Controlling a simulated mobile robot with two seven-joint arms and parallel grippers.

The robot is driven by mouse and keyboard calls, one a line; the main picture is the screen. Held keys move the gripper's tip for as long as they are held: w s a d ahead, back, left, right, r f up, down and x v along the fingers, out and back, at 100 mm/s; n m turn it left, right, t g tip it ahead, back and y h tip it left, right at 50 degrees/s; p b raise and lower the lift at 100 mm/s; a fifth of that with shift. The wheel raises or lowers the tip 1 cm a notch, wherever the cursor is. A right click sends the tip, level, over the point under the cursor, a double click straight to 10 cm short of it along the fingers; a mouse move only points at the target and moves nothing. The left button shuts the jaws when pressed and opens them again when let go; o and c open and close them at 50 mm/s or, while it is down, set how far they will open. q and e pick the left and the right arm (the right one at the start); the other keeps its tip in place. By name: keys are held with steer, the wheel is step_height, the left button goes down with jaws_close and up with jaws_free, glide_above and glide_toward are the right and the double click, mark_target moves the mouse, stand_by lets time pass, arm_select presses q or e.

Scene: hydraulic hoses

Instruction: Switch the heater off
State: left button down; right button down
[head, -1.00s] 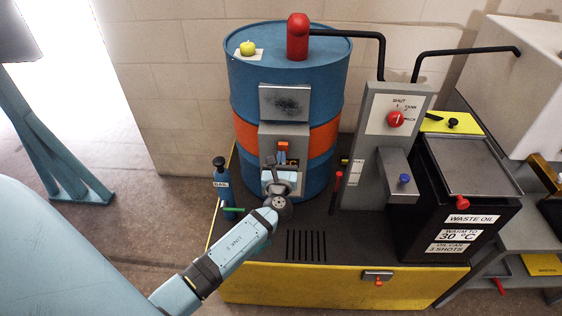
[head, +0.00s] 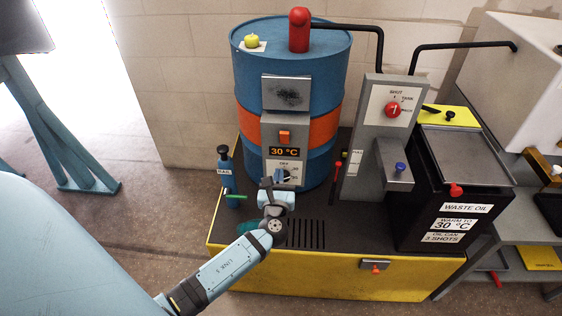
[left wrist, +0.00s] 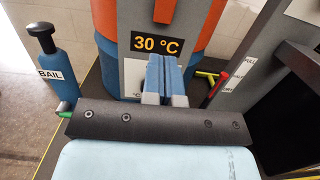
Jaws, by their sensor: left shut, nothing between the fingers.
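The heater control panel (head: 270,135) is a grey box on the front of the blue and orange drum (head: 316,60). It has an orange switch or knob (head: 285,136), a display (head: 284,152) reading 30 °C and, below, a white dial plate (head: 293,166) marked OFF. My left gripper (head: 281,176) is shut and empty, just in front of the dial plate and partly covering it, so the dial's setting is hidden. In the left wrist view the shut blue fingers (left wrist: 160,76) stand just below the display (left wrist: 157,44); I cannot tell whether they touch the dial. My right gripper is not in view.
A blue BAIL bottle (head: 225,176) stands left of the drum. Right of it are a red-handled rod (head: 338,168), a grey post (head: 375,150) with a red knob, and the black waste oil box (head: 455,195). A yellow-fronted bench (head: 320,275) carries these.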

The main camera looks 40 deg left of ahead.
arm_select(q)
steer(key=shift+v, duration=1.6)
steer(key=shift+d, duration=0.1)
